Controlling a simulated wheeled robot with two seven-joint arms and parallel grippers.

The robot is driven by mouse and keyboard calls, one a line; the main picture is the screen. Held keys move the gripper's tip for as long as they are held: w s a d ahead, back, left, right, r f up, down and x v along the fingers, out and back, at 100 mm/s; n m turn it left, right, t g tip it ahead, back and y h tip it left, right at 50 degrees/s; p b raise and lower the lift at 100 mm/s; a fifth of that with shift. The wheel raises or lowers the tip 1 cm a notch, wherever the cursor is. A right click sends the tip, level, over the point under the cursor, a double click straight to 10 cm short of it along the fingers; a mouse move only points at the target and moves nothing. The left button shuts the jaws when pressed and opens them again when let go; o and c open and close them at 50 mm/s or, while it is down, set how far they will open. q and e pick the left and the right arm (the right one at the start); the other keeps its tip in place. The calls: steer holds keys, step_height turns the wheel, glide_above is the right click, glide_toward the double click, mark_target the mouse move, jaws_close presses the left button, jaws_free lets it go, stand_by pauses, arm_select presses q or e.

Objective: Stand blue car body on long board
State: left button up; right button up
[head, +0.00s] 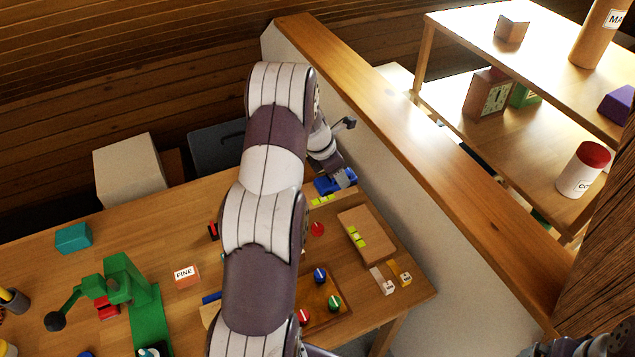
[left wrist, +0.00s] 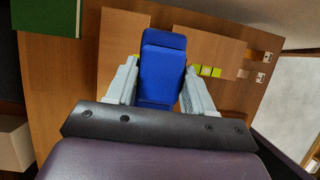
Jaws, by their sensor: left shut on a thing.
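The blue car body (head: 327,186) is between the fingers of my left gripper (head: 343,178), near the table's far edge by the low wall. The left wrist view shows the blue car body (left wrist: 162,70) lengthwise between the two pale fingers, which are shut on it. A flat wooden board (left wrist: 122,45) lies below and left of it there. Another board (left wrist: 205,42) lies to the right, also seen in the head view (head: 372,228). I cannot tell which is the long board, or whether the body touches wood. My right gripper's fingers do not show.
Yellow-green pieces (head: 357,237) lie along one board. A tray with coloured knobs (head: 320,275) and two tagged pieces (head: 388,287) stand nearer. The wood-topped wall (head: 400,150) borders the work area.

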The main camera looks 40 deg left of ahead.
arm_select(q)
steer(key=a+f, duration=0.1)
steer(key=a, duration=0.1)
steer(key=w+a+f, duration=0.1)
steer(key=a+f, duration=0.1)
steer(key=a, duration=0.1)
steer(key=w+a+f+p, duration=0.1)
steer(key=a, duration=0.2)
steer(key=shift+w+f, duration=0.1)
steer(key=shift+f, duration=0.7)
step_height(320, 180, down, 3)
steer(key=shift+r+p, duration=0.1)
steer(key=shift+p, duration=0.5)
steer(key=shift+w+f, duration=0.1)
steer(key=shift+f, duration=0.25)
steer(key=o, duration=0.7)
steer(key=shift+f, duration=0.15)
steer(key=shift+c, duration=0.2)
steer(key=o, duration=0.4)
